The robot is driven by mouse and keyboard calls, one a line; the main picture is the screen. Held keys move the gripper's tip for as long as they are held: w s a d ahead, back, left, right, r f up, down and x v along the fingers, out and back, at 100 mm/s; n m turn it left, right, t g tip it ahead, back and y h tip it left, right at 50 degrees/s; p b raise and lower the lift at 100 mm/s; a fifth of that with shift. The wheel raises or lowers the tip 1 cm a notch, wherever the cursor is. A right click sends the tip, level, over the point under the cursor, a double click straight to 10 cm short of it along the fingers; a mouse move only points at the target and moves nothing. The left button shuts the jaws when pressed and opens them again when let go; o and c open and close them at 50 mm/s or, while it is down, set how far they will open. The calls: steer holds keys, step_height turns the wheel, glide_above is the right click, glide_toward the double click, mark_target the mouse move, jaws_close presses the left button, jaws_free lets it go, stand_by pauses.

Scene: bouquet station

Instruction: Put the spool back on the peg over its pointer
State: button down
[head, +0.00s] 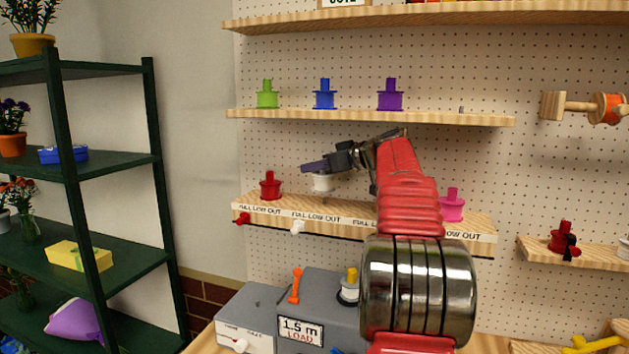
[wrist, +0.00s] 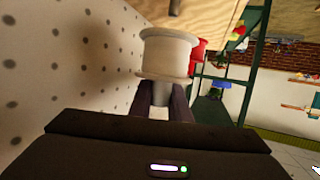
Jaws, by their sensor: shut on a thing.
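A white spool (head: 322,182) is held by its stem in my gripper (head: 318,167), just above the lower labelled shelf (head: 262,214). The wrist view shows my dark fingers (wrist: 165,102) shut on the stem of the white spool (wrist: 168,52). A peg-like stub (wrist: 175,6) shows at the top of that view, apart from the spool. A white pointer (head: 297,227) sits on the shelf's front edge, below and a little left of the spool. In the head view I cannot make out the peg under the spool.
A red spool (head: 270,187) stands just left on the same shelf, with a red pointer (head: 243,218) below. A pink spool (head: 452,206) stands further right, past my arm. Green, blue and purple spools (head: 390,95) stand on the shelf above. Grey boxes (head: 250,310) stand below.

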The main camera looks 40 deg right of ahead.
mark_target(317, 178)
steer(key=shift+f, duration=1.75)
steer(key=shift+f, duration=0.1)
steer(key=c, duration=1.7)
jaws_free()
steer(key=shift+o, duration=0.2)
steer(key=shift+s+r, duration=0.25)
steer(key=shift+s, duration=0.2)
steer(key=v, duration=1.1)
